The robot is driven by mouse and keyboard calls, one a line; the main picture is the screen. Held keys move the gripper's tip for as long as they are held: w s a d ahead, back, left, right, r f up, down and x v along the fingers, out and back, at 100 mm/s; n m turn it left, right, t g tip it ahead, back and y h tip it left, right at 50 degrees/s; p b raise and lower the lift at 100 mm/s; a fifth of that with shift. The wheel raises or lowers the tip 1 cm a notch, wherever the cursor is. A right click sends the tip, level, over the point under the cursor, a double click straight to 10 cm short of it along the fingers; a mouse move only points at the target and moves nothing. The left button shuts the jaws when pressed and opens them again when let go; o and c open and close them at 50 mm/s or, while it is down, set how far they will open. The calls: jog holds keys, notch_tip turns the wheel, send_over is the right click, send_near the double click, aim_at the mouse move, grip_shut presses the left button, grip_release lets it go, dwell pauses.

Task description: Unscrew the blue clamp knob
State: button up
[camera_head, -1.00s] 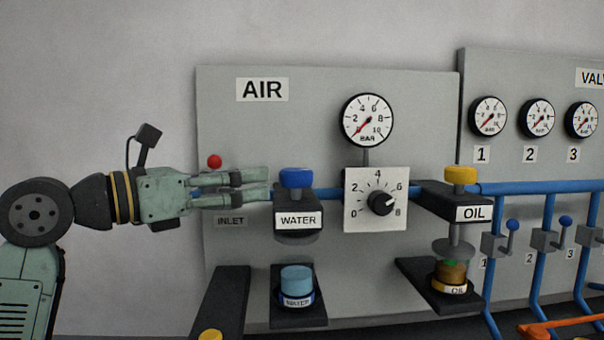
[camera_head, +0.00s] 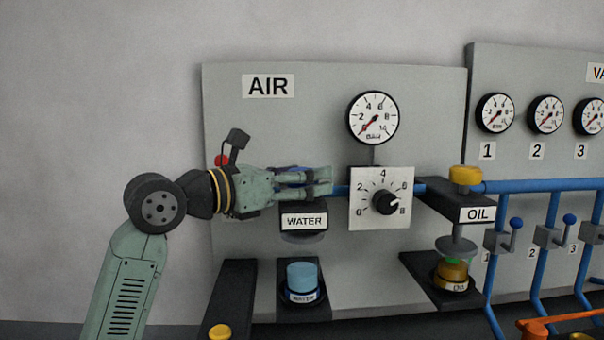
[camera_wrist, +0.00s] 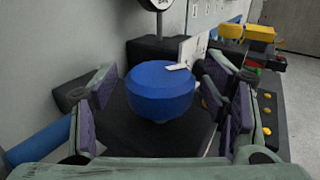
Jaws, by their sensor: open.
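The blue clamp knob (camera_wrist: 160,92) sits on top of the dark clamp arm labelled WATER (camera_head: 304,221). In the wrist view the knob is in the middle, between the spread fingers, with a gap on each side. In the head view my gripper (camera_head: 318,182) is level over the WATER clamp, pointing right, and hides most of the knob. My gripper is open around the knob, and its fingers (camera_wrist: 160,85) do not visibly touch it. A light blue cup (camera_head: 302,277) stands on the base below the clamp.
A dial plate (camera_head: 356,215) is just right of my fingertips, with a pressure gauge (camera_head: 372,118) above it. The OIL clamp with a yellow knob (camera_head: 466,175) is further right. A red ball (camera_head: 221,160) is partly hidden behind my wrist.

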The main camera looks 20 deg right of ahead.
jog(key=shift+c, duration=0.5)
jog(key=c, duration=1.1)
jog(key=shift+t+b, duration=0.3)
jog(key=n+t+b, duration=0.1)
jog(key=n+t+y+b, duration=0.1)
jog(key=b, duration=0.1)
jog(key=n+t+y+b, duration=0.1)
jog(key=t, duration=0.1)
jog(key=shift+f, duration=0.25)
jog(key=n+t+y+b, duration=0.2)
jog(key=b, duration=0.2)
jog(key=shift+r+t, duration=0.1)
jog(key=shift+t, duration=0.3)
jog(key=shift+r+n+t+y+b, duration=0.1)
jog(key=shift+n+t+y+b, duration=0.2)
jog(key=shift+n+y+b, duration=0.2)
jog(key=shift+r, duration=0.1)
